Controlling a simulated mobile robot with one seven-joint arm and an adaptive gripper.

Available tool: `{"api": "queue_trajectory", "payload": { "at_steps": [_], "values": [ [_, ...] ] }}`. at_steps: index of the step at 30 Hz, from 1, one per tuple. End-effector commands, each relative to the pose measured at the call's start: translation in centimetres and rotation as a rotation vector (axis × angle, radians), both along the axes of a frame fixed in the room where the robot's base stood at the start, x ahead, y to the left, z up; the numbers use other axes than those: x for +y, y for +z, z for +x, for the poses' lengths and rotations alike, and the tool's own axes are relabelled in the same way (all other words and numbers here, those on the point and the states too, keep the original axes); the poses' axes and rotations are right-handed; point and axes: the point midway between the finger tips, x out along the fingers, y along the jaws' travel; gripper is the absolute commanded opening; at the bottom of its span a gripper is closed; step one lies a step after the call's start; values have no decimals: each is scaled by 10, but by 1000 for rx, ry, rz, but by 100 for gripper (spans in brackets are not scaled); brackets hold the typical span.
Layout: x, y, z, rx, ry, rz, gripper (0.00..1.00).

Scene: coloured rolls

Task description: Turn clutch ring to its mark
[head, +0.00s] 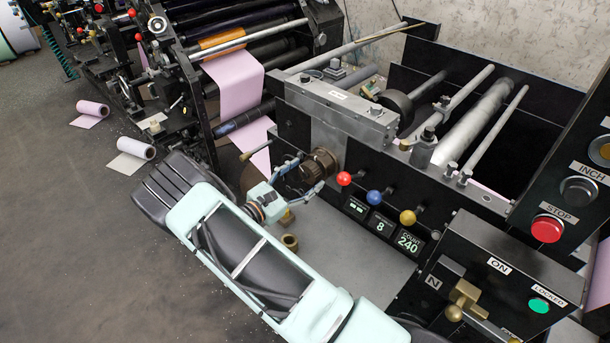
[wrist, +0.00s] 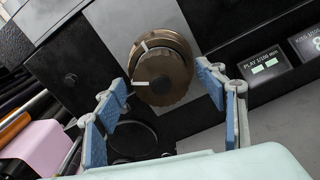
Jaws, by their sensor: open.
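The clutch ring (wrist: 168,80) is a dark bronze, ridged round knob on the black machine front. A white line marks the left of its face, and another white line (wrist: 143,45) sits at the upper left of the collar behind it. The two lines are apart, not aligned. In the head view the ring (head: 327,162) is partly behind my gripper (head: 310,172). My gripper (wrist: 160,80) is open and empty, with one blue-padded finger on either side of the ring in the wrist view. I see no clear contact; the exact depth gap cannot be told.
Red (head: 344,179), blue (head: 375,197) and yellow (head: 407,217) knobs stick out right of the ring, above small displays (wrist: 265,65). A control box with a red stop button (head: 547,229) is at the right. Pink web (head: 236,85) runs at the left. Open floor lies left.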

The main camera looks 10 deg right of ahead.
Motion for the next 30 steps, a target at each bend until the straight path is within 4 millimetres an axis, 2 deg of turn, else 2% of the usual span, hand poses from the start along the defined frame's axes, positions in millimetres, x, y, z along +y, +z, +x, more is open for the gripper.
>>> {"api": "queue_trajectory", "payload": {
  "at_steps": [9, 25, 30],
  "values": [
    [-2, 0, 1, 1, 0, 1, 64],
    [-2, 0, 1, 1, 0, 1, 5],
    [-2, 0, 1, -2, 0, 3, 4]
  ]
}}
